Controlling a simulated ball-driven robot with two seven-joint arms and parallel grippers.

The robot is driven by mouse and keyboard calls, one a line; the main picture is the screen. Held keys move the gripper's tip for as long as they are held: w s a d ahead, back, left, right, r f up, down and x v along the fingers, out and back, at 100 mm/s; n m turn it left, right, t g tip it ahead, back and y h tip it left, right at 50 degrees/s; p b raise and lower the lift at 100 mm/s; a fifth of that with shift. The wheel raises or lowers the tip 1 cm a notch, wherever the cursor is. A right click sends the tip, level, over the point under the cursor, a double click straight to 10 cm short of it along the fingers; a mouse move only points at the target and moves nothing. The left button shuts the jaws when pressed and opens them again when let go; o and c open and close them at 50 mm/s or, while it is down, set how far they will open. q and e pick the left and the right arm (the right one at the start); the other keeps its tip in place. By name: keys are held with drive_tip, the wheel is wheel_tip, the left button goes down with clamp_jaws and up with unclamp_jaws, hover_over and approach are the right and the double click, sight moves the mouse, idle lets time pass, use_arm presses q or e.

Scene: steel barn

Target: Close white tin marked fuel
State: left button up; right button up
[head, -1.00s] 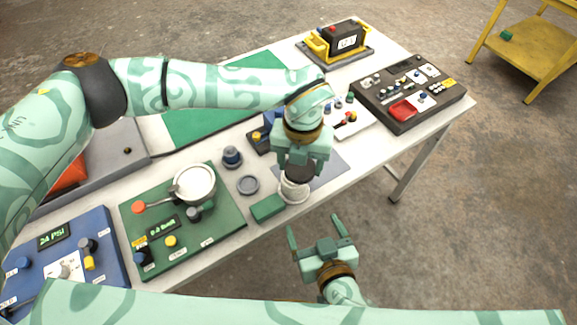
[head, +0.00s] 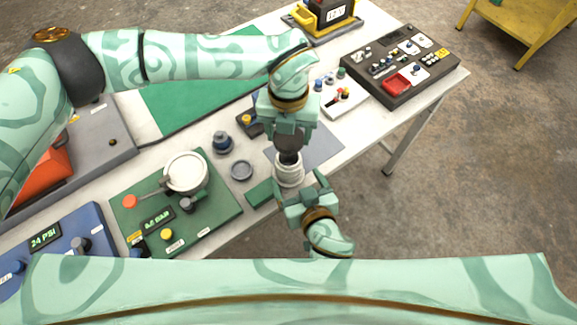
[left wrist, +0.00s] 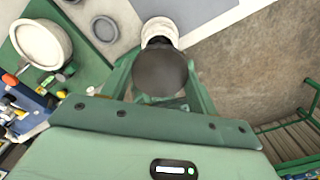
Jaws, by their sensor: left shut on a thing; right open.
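The white tin (head: 290,176) stands near the table's front edge; no marking on it is legible. My left gripper (head: 289,150) points down above the tin, shut on a dark round lid (left wrist: 160,72). In the head view the lid's lower part is right over the tin's mouth; I cannot tell whether they touch. In the left wrist view the tin (left wrist: 160,29) shows just beyond the lid, partly hidden by it. My right gripper (head: 301,183) is open at the tin's near side, with its fingers to either side of it; contact is unclear.
A green panel (head: 215,215) with a white pot (head: 187,172) stands left of the tin. A grey ring (head: 241,171) and a blue-grey knob (head: 222,142) lie close by. A black control box (head: 435,60) is at the far right. Floor lies past the front edge.

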sight(293, 173)
drive_tip(key=x, duration=0.6)
drive_tip(key=shift+w+a+f, duration=0.1)
drive_tip(key=shift+w+f, duration=0.05)
drive_tip(key=shift+w, duration=0.2)
drive_tip(key=c, duration=1.4)
use_arm(q)
drive_tip(key=shift+f, duration=2.5)
use_arm(e)
drive_tip(key=shift+c, duration=0.2)
use_arm(q)
drive_tip(key=shift+f, duration=0.1)
drive_tip(key=shift+f, duration=0.8)
drive_tip(key=shift+f, duration=0.55)
use_arm(e)
clamp_jaws()
use_arm(q)
drive_tip(key=m, duration=0.3)
